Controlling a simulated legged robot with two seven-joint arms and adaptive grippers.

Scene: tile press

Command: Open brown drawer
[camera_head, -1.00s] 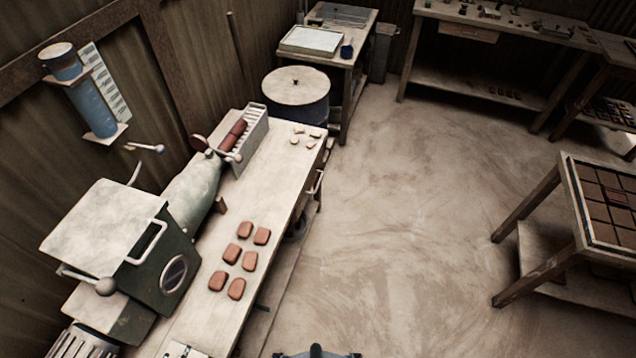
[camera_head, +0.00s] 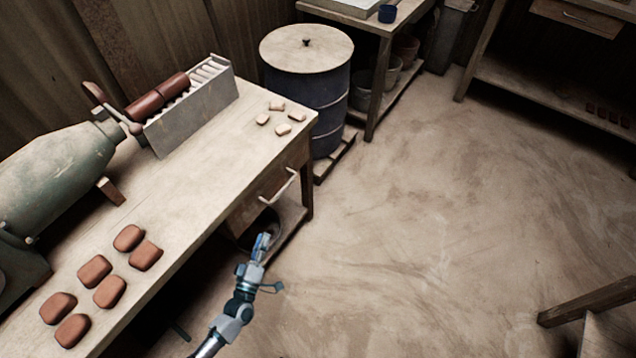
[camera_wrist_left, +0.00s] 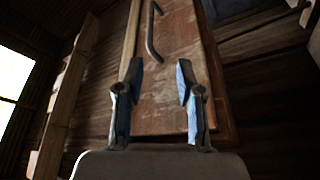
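The brown drawer (camera_head: 272,183) is closed in the end of the long workbench, with a pale bar handle (camera_head: 279,186) on its front. In the left wrist view the wooden drawer front (camera_wrist_left: 178,72) fills the middle, with the curved handle (camera_wrist_left: 152,32) at the top. My left gripper (camera_head: 264,240) is below the handle and apart from it. In the left wrist view the two blue-padded fingers (camera_wrist_left: 158,85) are spread with nothing between them. My right gripper is not in view.
The workbench top (camera_head: 215,140) carries several reddish clay blocks (camera_head: 109,291), small pale pieces (camera_head: 283,129) and a metal rack (camera_head: 190,108). A blue lidded barrel (camera_head: 310,95) stands behind the bench. The floor (camera_head: 440,210) to the right is open.

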